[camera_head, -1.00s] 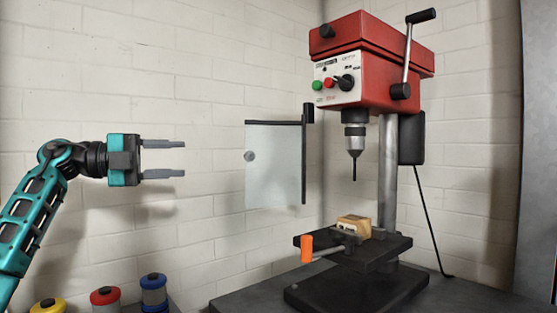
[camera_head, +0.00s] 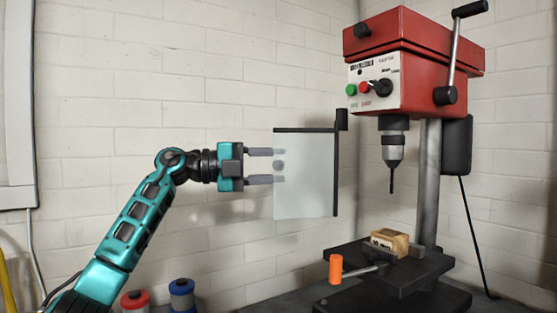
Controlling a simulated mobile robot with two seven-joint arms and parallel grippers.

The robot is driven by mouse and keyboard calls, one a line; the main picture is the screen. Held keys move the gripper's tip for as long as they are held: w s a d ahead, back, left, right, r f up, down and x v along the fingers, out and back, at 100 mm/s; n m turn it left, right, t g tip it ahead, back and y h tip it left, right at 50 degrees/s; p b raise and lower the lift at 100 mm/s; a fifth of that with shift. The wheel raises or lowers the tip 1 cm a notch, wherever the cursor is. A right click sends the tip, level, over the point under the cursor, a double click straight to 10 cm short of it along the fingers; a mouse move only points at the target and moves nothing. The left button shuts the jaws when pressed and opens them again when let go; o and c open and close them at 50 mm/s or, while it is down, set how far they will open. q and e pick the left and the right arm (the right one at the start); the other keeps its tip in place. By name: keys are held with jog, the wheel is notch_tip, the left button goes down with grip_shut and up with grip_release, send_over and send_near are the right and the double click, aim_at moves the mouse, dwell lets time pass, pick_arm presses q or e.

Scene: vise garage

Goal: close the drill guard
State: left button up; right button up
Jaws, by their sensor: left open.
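The drill guard (camera_head: 308,185) is a clear panel with a dark top bar and a dark vertical post on its right side. It stands swung out to the left of the red drill press (camera_head: 415,60), away from the chuck and bit (camera_head: 392,160). My left gripper (camera_head: 279,166) is open, its two fingers pointing right. The fingertips overlap the guard's left edge in the picture, one above and one below a small dark round knob (camera_head: 279,165). Whether they touch the panel I cannot tell. My right gripper is not in view.
A wooden block (camera_head: 389,241) sits in a vise on the drill table, with an orange handle (camera_head: 336,268) sticking out left. Red (camera_head: 135,299) and blue (camera_head: 181,293) lidded containers stand at the lower left. A white brick wall is behind; a cable hangs at right.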

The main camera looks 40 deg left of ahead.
pick_arm(q)
jog(key=shift+x, duration=0.85)
jog(key=shift+c, duration=0.3)
grip_shut()
